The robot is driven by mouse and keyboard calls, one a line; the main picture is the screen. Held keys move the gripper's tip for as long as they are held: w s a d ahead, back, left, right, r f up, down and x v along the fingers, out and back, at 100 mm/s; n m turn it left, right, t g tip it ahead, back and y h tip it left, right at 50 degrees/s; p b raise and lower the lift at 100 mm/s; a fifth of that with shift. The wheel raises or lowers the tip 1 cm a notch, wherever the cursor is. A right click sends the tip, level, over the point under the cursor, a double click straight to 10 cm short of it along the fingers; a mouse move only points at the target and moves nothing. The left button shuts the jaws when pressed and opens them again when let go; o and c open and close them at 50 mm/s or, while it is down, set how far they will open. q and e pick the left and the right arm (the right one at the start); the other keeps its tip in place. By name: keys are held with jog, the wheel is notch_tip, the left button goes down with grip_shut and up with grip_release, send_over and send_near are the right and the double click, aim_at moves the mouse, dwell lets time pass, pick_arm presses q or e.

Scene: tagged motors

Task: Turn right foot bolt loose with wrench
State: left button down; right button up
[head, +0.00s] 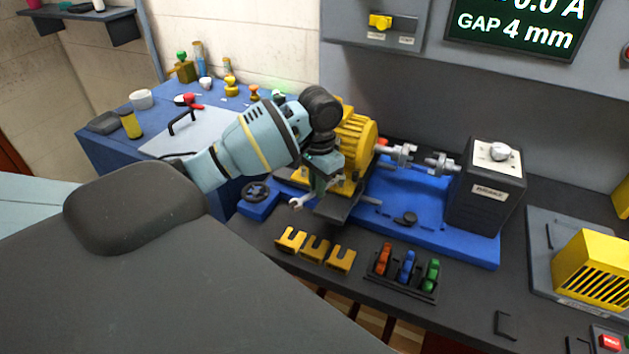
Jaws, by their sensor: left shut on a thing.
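The yellow motor (359,138) sits on the blue base (415,213), its shaft end toward the coupling on the right. My left gripper (322,172) is in front of the motor, pointing down, and is shut on the wrench (297,203). The wrench's silver end sticks out low to the left, beside the motor's foot. My gripper and arm cover the motor's left part. I cannot make out the right foot bolt or whether the wrench touches a bolt. My right gripper is not in view.
A silver coupling (402,155) leads to the black brake box (486,190). A blue handwheel unit (257,196) is at the base's left. Yellow slotted blocks (314,248) and a rack of coloured clips (405,268) stand in front. A screen (520,28) reads GAP 4 mm.

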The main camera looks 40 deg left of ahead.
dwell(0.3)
pick_arm(q)
jog(key=shift+s+d+n, duration=0.1)
jog(key=shift+d+n, duration=0.75)
jog(key=shift+n, duration=0.55)
jog(key=shift+d+n, duration=0.85)
jog(key=shift+n, duration=0.35)
jog(key=shift+w+d+n, duration=0.2)
jog(key=shift+d+n, duration=0.1)
jog(key=shift+n, duration=0.2)
jog(key=shift+a+m, duration=0.3)
jog(key=shift+m, duration=0.1)
